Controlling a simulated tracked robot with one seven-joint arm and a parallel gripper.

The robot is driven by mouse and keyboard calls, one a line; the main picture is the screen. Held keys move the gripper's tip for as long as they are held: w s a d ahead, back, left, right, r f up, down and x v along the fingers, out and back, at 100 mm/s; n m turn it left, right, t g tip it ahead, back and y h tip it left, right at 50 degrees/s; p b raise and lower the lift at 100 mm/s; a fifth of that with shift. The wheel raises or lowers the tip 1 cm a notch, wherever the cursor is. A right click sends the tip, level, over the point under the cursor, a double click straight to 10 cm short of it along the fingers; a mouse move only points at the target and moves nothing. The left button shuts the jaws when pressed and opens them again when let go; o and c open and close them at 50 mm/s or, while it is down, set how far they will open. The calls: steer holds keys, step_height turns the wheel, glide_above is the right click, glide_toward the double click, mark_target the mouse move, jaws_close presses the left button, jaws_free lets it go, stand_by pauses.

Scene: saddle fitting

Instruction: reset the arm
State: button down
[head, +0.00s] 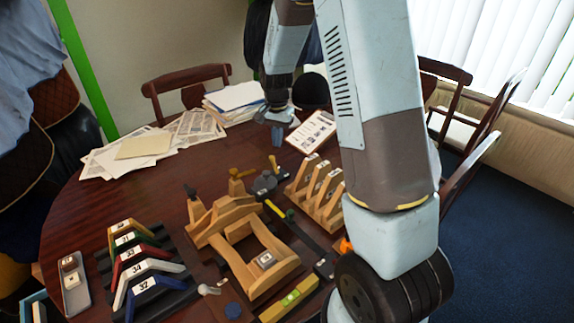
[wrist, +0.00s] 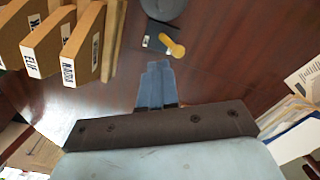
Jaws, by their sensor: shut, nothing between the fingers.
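My gripper (head: 277,134) hangs over the far part of the dark wooden table (head: 75,215) in the head view, between the paper stack and the wooden rack. In the wrist view my gripper's blue-grey fingers (wrist: 155,82) are together, with nothing between them. The fingers point over bare table, and a dark plate with a yellow knob (wrist: 172,46) lies ahead of their tips. My arm covers the right part of the table in the head view.
A wooden saddle frame (head: 245,240) stands mid-table. Numbered coloured angle pieces (head: 150,268) stand in a rack at left. Labelled wooden boards (head: 318,185) stand right of the frame, also close by in the wrist view (wrist: 82,45). Papers (head: 235,100) lie at the back; chairs surround the table.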

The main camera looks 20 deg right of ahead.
steer(key=shift+r, duration=0.45)
steer(key=s+d+r+n+t, duration=0.2)
steer(key=s+r+n+t, duration=0.15)
steer(key=s+r, duration=1.25)
steer(key=s+r+n+t, duration=0.1)
steer(key=s+r, duration=0.3)
steer(key=s, duration=0.4)
steer(key=s+d+r+n+t, duration=0.1)
steer(key=s+r+n, duration=0.2)
steer(key=s, duration=0.4)
steer(key=shift+s+r, duration=0.35)
steer(key=shift+r, duration=0.1)
